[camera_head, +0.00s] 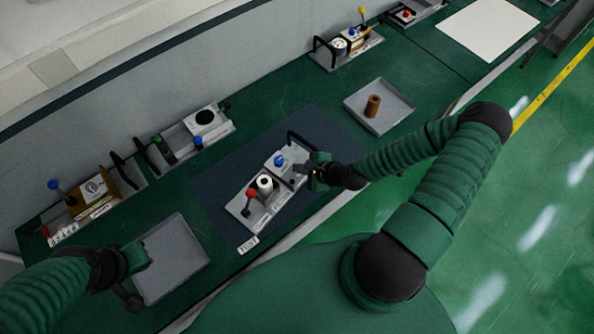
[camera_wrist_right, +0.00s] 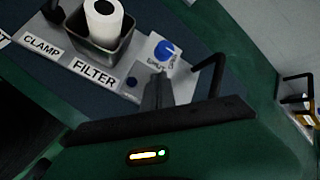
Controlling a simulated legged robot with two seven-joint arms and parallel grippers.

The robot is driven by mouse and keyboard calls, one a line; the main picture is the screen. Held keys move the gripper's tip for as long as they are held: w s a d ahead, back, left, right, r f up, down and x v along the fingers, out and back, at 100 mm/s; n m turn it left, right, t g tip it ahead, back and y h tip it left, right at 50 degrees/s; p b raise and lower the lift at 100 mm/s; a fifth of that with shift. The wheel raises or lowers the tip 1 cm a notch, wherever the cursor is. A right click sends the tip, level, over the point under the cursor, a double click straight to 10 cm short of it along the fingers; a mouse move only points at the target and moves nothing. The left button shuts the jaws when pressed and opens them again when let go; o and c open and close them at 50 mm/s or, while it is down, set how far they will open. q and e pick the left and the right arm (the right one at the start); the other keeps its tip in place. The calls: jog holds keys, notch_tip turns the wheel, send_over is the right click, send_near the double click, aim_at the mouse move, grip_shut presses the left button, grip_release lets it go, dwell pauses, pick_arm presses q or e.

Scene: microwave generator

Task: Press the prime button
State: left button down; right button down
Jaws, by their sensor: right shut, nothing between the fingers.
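The grey station on the dark mat holds a blue round knob (camera_head: 279,160), a white filter roll (camera_head: 265,183) and a red-tipped clamp lever (camera_head: 250,195). In the right wrist view the blue knob (camera_wrist_right: 164,50) has a label partly hidden by my fingers. A small dark-blue button (camera_wrist_right: 131,82) lies left of the fingertips; no "prime" label is readable. My right gripper (camera_head: 302,171) is shut and empty at the station's right end; its fingers (camera_wrist_right: 158,78) point toward the knob, contact unclear. My left gripper (camera_head: 137,280) is over the left grey tray, its jaws unclear.
A black handle (camera_head: 299,139) rises beside the knob, close to my right gripper. A right tray (camera_head: 360,96) holds a brown cylinder (camera_head: 373,105). The left tray (camera_head: 180,250) is empty. Other stations with levers line the wall.

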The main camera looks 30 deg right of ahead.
jog(key=shift+f+b, duration=0.5)
jog(key=shift+f, duration=0.15)
dwell(0.7)
jog(key=shift+r+p, duration=1)
jog(key=shift+r, duration=0.1)
notch_tip(320, 180, up, 5)
jog(key=p, duration=0.4)
jog(key=shift+r+p, duration=0.1)
jog(key=shift+p, duration=0.3)
